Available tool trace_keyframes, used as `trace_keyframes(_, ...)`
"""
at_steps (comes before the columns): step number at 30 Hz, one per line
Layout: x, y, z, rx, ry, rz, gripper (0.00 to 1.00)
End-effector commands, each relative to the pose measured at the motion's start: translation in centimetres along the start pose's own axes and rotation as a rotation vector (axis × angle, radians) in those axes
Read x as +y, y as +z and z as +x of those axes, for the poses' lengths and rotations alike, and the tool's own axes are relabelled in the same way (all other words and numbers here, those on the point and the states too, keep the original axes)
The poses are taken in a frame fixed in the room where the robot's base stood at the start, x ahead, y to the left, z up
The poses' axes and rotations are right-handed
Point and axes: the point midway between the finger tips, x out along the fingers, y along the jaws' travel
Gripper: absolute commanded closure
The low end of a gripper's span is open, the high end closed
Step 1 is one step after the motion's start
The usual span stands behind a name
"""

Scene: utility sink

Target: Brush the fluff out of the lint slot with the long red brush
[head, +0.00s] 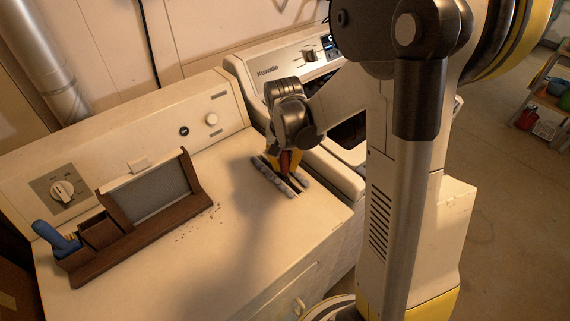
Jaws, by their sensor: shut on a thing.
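My gripper (285,158) is at the lint slot (270,172) on the top of the cream dryer, near its right side. The brush's lower end is at or in the slot; I cannot tell how deep. Grey fluff (286,187) lies along the slot, with more at its right end (301,180). The gripper and brush hide part of the slot.
A brown wooden holder (135,242) with a grey screen (152,192) and a blue-handled tool (56,238) stands on the dryer's left. Dark crumbs (197,223) lie beside it. A washer (262,72) adjoins on the right. The dryer top's front middle is clear.

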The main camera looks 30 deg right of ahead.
Motion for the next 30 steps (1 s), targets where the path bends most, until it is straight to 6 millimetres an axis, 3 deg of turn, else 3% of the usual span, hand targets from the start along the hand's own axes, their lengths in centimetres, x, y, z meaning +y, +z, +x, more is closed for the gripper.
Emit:
trace_keyframes(8,0.0,-0.1,-0.7,0.000,0.000,0.000,1.00)
trace_keyframes(30,0.0,-0.9,-7.3,0.000,0.000,0.000,1.00)
